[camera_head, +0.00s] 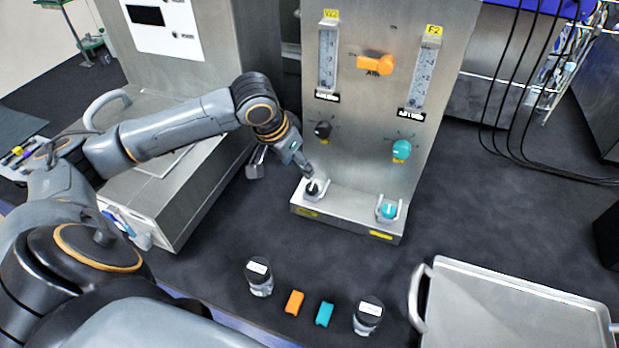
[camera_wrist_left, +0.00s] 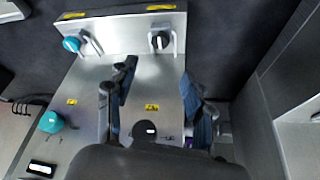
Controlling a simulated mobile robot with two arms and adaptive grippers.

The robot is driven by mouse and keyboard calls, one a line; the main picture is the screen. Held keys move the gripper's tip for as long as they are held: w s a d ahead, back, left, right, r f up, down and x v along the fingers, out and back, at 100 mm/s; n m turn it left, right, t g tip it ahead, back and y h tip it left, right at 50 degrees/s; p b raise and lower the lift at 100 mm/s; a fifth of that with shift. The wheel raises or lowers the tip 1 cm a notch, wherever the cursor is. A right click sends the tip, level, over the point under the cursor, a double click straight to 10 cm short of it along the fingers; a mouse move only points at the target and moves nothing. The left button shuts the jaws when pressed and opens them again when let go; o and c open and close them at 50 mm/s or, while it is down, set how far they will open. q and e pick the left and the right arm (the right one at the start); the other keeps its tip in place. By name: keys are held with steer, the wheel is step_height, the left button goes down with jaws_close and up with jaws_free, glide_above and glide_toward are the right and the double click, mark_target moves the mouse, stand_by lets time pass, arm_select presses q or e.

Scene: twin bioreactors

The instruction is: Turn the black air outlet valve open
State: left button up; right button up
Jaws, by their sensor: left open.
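The steel valve panel (camera_head: 362,105) has two black knobs. The lower black knob (camera_head: 313,187) sits on the base ledge in a metal bracket, and it also shows in the left wrist view (camera_wrist_left: 160,42). The upper black knob (camera_head: 322,130) is on the panel face, below the left flow tube; it also shows in the left wrist view (camera_wrist_left: 145,130). The labels are too small to tell which is the outlet valve. My left gripper (camera_head: 282,170) is open and empty in front of the panel. In the left wrist view, the lower black knob is beyond the fingertips, apart from them.
A teal knob (camera_head: 401,150) and a lower teal knob (camera_head: 389,210) are on the panel's right side. An orange handle (camera_head: 375,64) is above. Two small jars, an orange block (camera_head: 294,302) and a teal block (camera_head: 324,314) are in front. A steel tray (camera_head: 520,305) is at right.

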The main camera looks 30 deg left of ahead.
arm_select(q)
glide_toward(312, 187)
steer(key=f, duration=0.2)
steer(key=x, duration=0.2)
steer(key=p+x, duration=0.1)
steer(key=x, duration=0.2)
steer(key=shift+w, duration=0.45)
steer(key=shift+w+f+p, duration=0.1)
steer(key=shift+f+p, duration=0.2)
steer(key=shift+f, duration=0.1)
steer(key=shift+c, duration=0.2)
jaws_close()
arm_select(e)
steer(key=shift+s+d+r, duration=0.2)
steer(key=shift+s+r, duration=0.25)
steer(key=shift+s+d+r, duration=0.15)
steer(key=shift+s+r, duration=0.25)
steer(key=shift+r, duration=0.05)
